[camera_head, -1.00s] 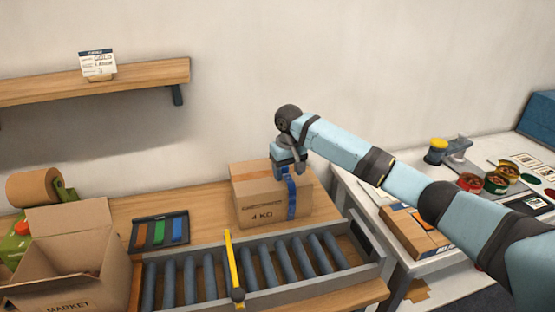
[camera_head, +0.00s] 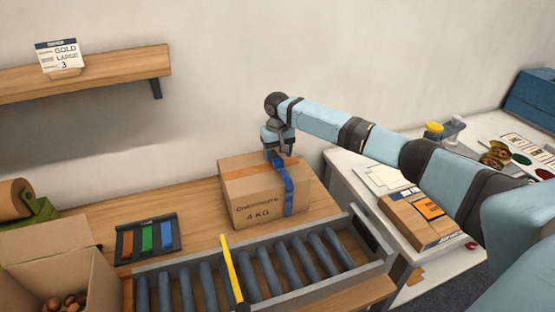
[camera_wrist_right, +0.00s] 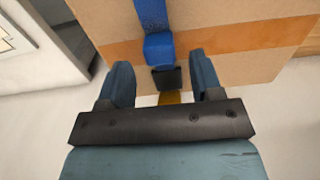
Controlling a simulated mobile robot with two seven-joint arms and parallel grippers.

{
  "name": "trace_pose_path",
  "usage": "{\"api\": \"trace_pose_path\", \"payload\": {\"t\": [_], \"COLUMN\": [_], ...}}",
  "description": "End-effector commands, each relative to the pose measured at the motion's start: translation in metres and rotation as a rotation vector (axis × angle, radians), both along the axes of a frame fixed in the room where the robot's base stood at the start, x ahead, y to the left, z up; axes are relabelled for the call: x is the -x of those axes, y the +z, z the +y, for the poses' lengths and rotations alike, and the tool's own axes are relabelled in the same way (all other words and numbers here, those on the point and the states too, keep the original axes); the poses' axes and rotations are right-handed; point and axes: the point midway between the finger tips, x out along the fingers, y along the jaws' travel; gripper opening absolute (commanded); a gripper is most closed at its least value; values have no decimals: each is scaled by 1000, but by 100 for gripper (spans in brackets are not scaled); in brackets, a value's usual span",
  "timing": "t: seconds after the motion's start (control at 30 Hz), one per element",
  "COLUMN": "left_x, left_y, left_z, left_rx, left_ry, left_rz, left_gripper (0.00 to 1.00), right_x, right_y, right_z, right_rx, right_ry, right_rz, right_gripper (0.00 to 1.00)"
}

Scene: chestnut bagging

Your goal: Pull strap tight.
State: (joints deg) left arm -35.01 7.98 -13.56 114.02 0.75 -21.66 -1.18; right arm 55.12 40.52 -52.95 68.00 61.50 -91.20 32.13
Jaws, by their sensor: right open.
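A cardboard box (camera_head: 248,190) marked "Chestnuts 4 KG" stands on the wooden bench, closed with brown tape. A blue strap (camera_head: 288,190) runs over its top and down its front. My right gripper (camera_head: 278,153) is over the top of the box, at the strap. In the right wrist view, the open fingers (camera_wrist_right: 162,74) stand on either side of the strap's blue end (camera_wrist_right: 158,46). A dark buckle-like piece (camera_wrist_right: 167,78) and a yellow piece (camera_wrist_right: 170,97) lie between them, partly hidden by the gripper. Contact with the fingers cannot be told.
A roller conveyor (camera_head: 345,272) with a yellow bar (camera_head: 229,262) lies in front of the box. A tray of coloured strips (camera_head: 124,246) and an open carton holding chestnuts (camera_head: 45,243) are to the left. A white side table (camera_head: 345,165) with another box (camera_head: 420,225) is to the right.

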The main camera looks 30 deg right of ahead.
Motion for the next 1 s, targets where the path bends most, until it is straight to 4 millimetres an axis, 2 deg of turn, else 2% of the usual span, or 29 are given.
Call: {"api": "trace_pose_path", "payload": {"t": [0.1, 0.2, 0.57, 0.83, 1.0], "left_x": [0, 0, 0, 0, 1], "left_y": [1, 2, 3, 3, 7], "left_z": [0, 0, 1, 1, 1], "left_rx": [0, 0, 0, 0, -1], "left_ry": [0, 1, 2, 2, 2], "left_rz": [0, -1, -4, -3, 0], "left_gripper": [43, 43, 43, 43, 43], "right_x": [0, 0, 0, 0, 3], "right_y": [-17, -25, -30, -30, -28], "right_z": [0, 0, 0, 0, 1], "right_rx": [0, 0, 0, 0, 0], "right_ry": [0, 0, 0, 0, 1], "right_rz": [1, 0, -1, -1, 0], "right_gripper": [60, 60, 60, 0, 0]}}
